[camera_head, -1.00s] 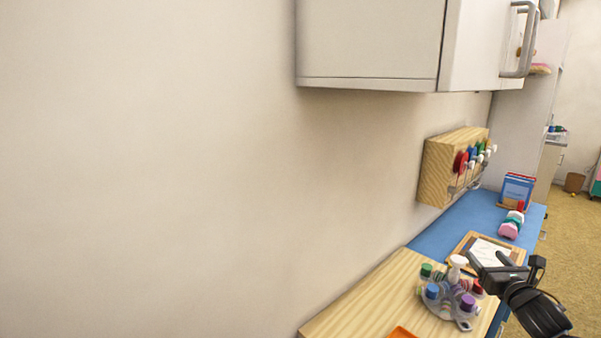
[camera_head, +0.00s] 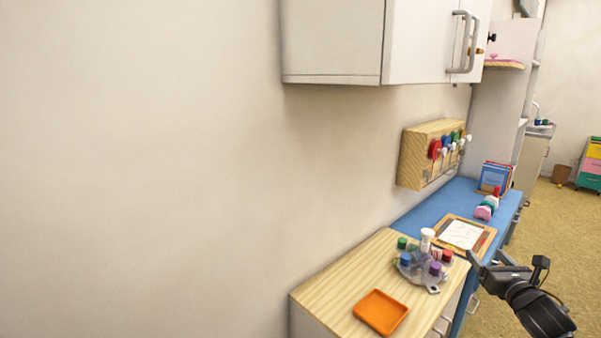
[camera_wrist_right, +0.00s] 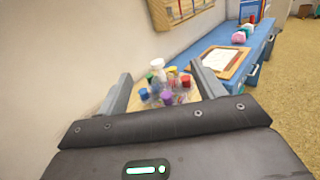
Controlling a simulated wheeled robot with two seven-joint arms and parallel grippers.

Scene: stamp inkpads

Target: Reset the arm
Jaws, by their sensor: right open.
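My right gripper (camera_head: 484,262) is open and empty, off the right edge of the counter in the head view. In the right wrist view its two fingers (camera_wrist_right: 163,92) stand wide apart, with the stamp carousel seen between them in the distance. The carousel (camera_head: 421,268) is a grey holder with green, blue, red and purple capped pieces and a white-topped one. It stands on the wooden counter (camera_head: 330,290). My left gripper is not in view.
An orange tray (camera_head: 381,312) lies on the counter's front part. A framed white sheet (camera_head: 461,235), a pink and teal object (camera_head: 487,208) and blue books (camera_head: 496,177) are on the blue counter. A wooden wall rack (camera_head: 428,155) hangs below the white cabinet (camera_head: 340,40). Floor is free at right.

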